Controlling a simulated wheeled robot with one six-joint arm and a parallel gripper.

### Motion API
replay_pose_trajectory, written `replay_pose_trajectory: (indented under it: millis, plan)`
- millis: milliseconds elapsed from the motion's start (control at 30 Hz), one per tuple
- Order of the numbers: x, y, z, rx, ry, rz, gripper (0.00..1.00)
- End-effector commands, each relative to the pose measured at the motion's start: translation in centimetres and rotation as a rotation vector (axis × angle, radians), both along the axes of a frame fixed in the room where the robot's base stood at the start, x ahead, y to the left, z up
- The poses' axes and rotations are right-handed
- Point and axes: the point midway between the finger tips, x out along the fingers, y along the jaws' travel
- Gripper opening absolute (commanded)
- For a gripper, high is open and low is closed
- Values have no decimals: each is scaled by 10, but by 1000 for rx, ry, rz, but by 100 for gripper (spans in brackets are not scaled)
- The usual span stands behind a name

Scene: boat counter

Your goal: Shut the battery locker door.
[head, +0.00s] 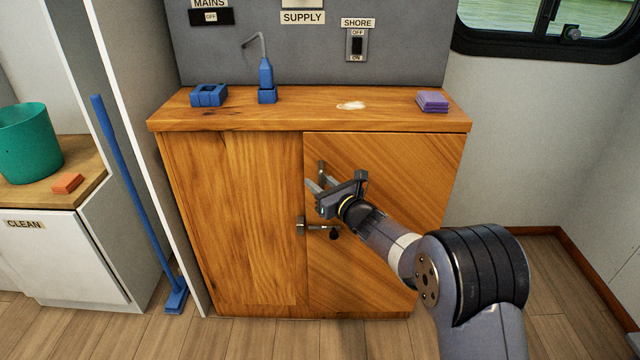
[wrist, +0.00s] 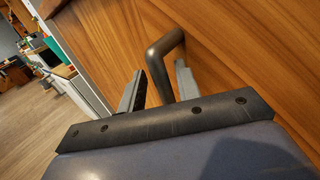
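The locker door (head: 400,180) is the right-hand front panel of the wooden cabinet, with diagonal grain. It looks flush with the front, or nearly so; I see no clear gap at its edges. A grey bent bar handle (head: 321,169) stands out near its upper left. In the wrist view the handle (wrist: 160,68) reaches down between my gripper's two fingers (wrist: 158,92), which are apart, with narrow gaps beside the bar. My gripper (head: 322,184) is in front of the door. Below it, a metal latch (head: 301,226) with a dark-knobbed lever sits at the door's left edge.
The cabinet top (head: 320,118) holds a blue block (head: 208,95), a blue spouted item (head: 266,82) and purple folded cloths (head: 432,101). A white smear (head: 351,105) lies between them. A blue broom (head: 135,190) leans at left. Floor at right is free.

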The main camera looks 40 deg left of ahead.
Motion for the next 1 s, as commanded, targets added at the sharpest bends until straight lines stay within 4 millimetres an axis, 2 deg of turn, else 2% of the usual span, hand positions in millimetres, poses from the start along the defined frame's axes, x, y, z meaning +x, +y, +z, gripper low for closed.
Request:
replay_pose_trajectory:
  millis: [267, 700, 833, 1000]
  plan:
    - [-2, -11, 1, 0, 1, -1, 32]
    - [-24, -77, 1, -1, 1, -2, 32]
    - [-29, -92, 0, -1, 1, -1, 32]
    - [-32, -101, 0, 0, 0, 0, 32]
